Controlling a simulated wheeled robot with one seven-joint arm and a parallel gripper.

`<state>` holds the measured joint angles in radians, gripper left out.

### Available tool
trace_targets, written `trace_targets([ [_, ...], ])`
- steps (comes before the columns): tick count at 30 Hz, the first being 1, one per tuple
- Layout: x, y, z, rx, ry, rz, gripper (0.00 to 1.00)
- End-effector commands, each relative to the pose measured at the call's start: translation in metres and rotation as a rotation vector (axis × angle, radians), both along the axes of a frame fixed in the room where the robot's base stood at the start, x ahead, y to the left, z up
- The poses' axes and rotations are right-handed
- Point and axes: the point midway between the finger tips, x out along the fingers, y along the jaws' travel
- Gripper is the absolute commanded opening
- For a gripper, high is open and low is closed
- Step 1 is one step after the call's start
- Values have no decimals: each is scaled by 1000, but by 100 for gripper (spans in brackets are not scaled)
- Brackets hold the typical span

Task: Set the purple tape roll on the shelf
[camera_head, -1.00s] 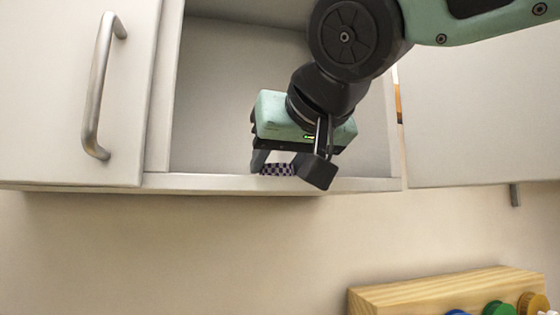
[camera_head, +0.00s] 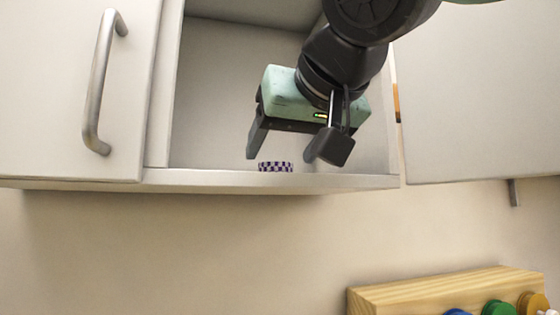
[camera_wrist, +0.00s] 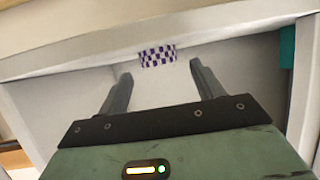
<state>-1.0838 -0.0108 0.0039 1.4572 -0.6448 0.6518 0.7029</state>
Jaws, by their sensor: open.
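The purple tape roll (camera_head: 276,167), with a purple and white checkered side, lies on the cabinet shelf (camera_head: 215,181) near its front edge. It also shows in the wrist view (camera_wrist: 158,57), just beyond my fingertips. My gripper (camera_head: 285,157) is open and empty, with its fingers above and to either side of the roll. In the wrist view the fingers are spread apart and a gap shows between them and the roll.
The left cabinet door (camera_head: 70,90) with its metal handle (camera_head: 97,85) and the right door (camera_head: 480,100) flank the open compartment. Below right, a wooden rack (camera_head: 440,290) holds several coloured rolls. The shelf left of the roll is clear.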

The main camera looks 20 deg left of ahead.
Motion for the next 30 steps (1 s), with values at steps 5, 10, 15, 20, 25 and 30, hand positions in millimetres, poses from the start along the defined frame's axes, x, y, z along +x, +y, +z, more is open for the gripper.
trace_targets([
  [5,-29,-24,13,4,-3,0,67],
  [10,-51,-42,26,2,-1,0,67],
  [15,-63,-51,32,0,-2,-1,67],
  [20,-66,-54,35,-1,-1,-1,67],
  [25,-66,-54,35,-1,-1,-1,67],
  [30,-66,-54,35,-1,-1,-1,67],
])
